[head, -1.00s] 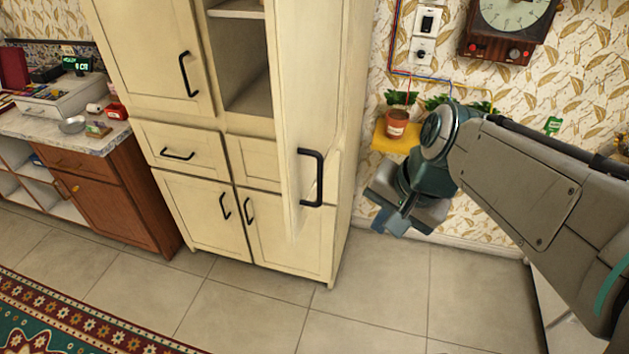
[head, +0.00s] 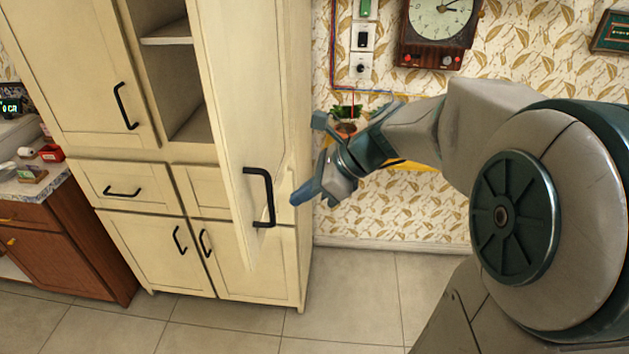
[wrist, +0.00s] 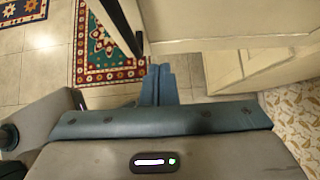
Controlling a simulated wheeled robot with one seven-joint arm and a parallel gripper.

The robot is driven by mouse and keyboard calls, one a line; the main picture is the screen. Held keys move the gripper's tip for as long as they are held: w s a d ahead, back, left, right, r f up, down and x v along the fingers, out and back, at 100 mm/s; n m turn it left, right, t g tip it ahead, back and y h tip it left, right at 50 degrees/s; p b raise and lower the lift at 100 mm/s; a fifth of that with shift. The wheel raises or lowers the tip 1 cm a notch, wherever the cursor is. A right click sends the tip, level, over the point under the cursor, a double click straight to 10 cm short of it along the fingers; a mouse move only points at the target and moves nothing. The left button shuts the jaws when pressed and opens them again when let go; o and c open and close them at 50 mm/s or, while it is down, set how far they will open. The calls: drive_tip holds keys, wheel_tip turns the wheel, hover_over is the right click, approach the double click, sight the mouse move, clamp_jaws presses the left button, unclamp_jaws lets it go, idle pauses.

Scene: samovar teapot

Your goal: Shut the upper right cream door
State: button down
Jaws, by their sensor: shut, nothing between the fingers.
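The upper right cream door (head: 245,95) stands swung open toward me in the head view, with the shelf compartment bare to its left. Its black handle (head: 259,197) is near the door's lower edge. My gripper (head: 296,200) is shut and empty, just right of the handle, close to the door's edge. In the wrist view the shut blue fingers (wrist: 158,85) point at the cream door panel (wrist: 200,22), with the dark handle (wrist: 122,28) at their left. I cannot tell whether the fingertips touch the door.
The cream cabinet (head: 75,75) has a closed upper left door, drawers and lower doors. A potted plant (head: 346,118) stands on a yellow shelf behind my arm. A brown counter (head: 65,250) is at the left. The tiled floor in front is clear.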

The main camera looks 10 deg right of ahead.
sight(255, 210)
drive_tip(key=shift+w+a+f+p, duration=0.2)
drive_tip(key=shift+w+a+f, duration=0.25)
drive_tip(key=shift+a, duration=0.6)
drive_tip(key=shift+w+a+f+p, duration=0.15)
drive_tip(key=shift+w+a+f, duration=0.3)
drive_tip(key=shift+a, duration=0.6)
drive_tip(key=shift+w+a+f+p, duration=0.2)
drive_tip(key=shift+w+a+f, duration=0.2)
drive_tip(key=shift+a, duration=0.65)
